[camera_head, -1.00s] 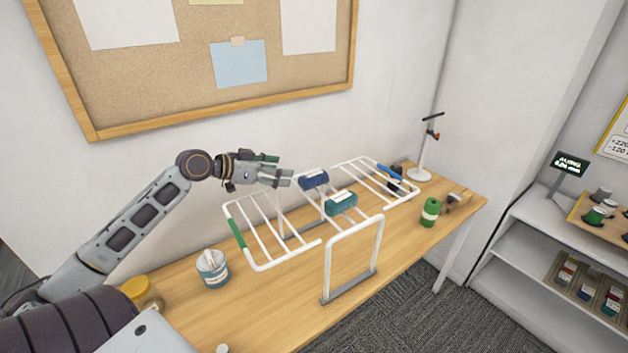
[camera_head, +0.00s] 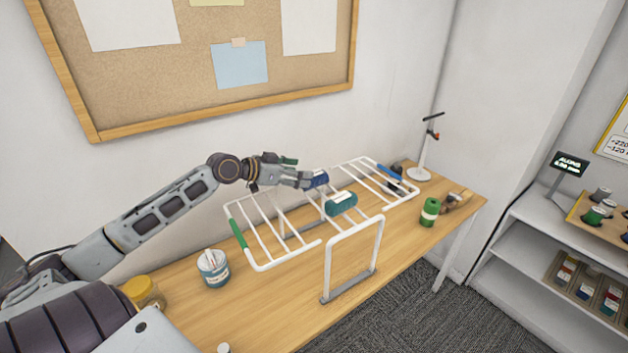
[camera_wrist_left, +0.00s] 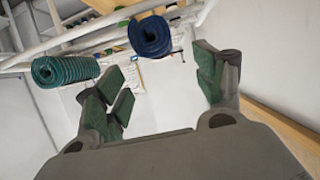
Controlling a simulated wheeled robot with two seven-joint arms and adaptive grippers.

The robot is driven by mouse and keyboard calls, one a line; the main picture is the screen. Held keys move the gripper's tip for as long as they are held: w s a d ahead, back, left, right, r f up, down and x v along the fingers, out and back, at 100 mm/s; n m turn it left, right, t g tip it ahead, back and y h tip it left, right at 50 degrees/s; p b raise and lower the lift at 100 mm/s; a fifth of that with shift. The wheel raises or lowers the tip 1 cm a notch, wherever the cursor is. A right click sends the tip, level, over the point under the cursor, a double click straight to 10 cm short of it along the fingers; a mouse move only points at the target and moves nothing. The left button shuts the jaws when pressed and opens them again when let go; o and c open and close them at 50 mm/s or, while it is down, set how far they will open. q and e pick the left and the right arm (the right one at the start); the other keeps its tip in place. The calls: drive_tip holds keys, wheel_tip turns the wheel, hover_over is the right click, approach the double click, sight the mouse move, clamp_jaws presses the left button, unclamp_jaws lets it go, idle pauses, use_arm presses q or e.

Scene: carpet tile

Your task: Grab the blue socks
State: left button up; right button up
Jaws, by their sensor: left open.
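The blue socks (camera_head: 319,178) are a dark blue roll with a pale label, lying on the white drying rack (camera_head: 262,228). In the left wrist view the blue roll (camera_wrist_left: 150,37) shows end-on, ahead of and between the spread fingers. My left gripper (camera_head: 301,177) is open beside the roll's left end, and its fingers partly hide the roll in the head view. In the left wrist view the gripper (camera_wrist_left: 160,90) has nothing between its fingers. I cannot tell whether the fingers touch the roll. My right gripper is not in view.
A teal roll (camera_head: 341,203) lies on the rack close to the blue one. A green spool (camera_head: 430,212), a blue-and-white tub (camera_head: 213,268) and a yellow jar (camera_head: 143,293) stand on the wooden table (camera_head: 271,311). A white stand (camera_head: 424,158) rises at the back right.

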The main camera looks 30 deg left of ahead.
sight(314, 180)
use_arm(q)
drive_tip(key=shift+w+d+f, duration=0.25)
drive_tip(key=shift+w, duration=0.35)
drive_tip(key=shift+w+f, duration=0.1)
drive_tip(key=shift+w, duration=0.05)
drive_tip(key=shift+p+x, duration=0.4)
drive_tip(key=shift+x, duration=0.55)
drive_tip(key=shift+p+x, duration=0.3)
drive_tip(key=shift+x, duration=0.75)
drive_tip(key=shift+w+d+f, duration=0.1)
drive_tip(key=shift+w+f, duration=0.2)
drive_tip(key=shift+w, duration=0.05)
drive_tip(key=c, duration=1.1)
